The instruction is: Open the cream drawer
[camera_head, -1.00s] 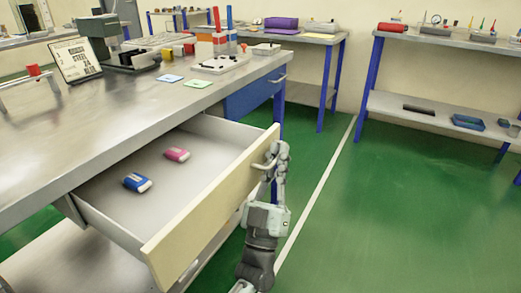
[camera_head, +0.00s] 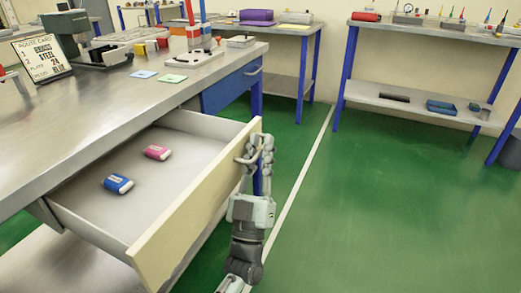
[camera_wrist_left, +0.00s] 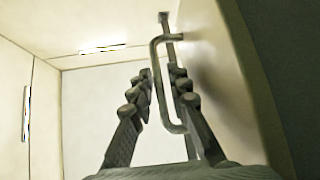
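The cream drawer (camera_head: 205,208) under the near workbench stands well out, its inside visible from above. A blue-and-white block (camera_head: 118,183) and a pink-and-white block (camera_head: 157,152) lie on its floor. My left gripper (camera_head: 256,150) is at the right end of the drawer's front panel, at the metal handle (camera_head: 243,159). The panel is close on the right there. My right gripper is not in view.
The workbench (camera_head: 100,125) carries a card stand, a machine and small coloured parts. A blue drawer (camera_head: 230,87) beyond is shut. Shelved tables (camera_head: 420,105) stand at the back. The green floor (camera_head: 390,200) to the right is clear.

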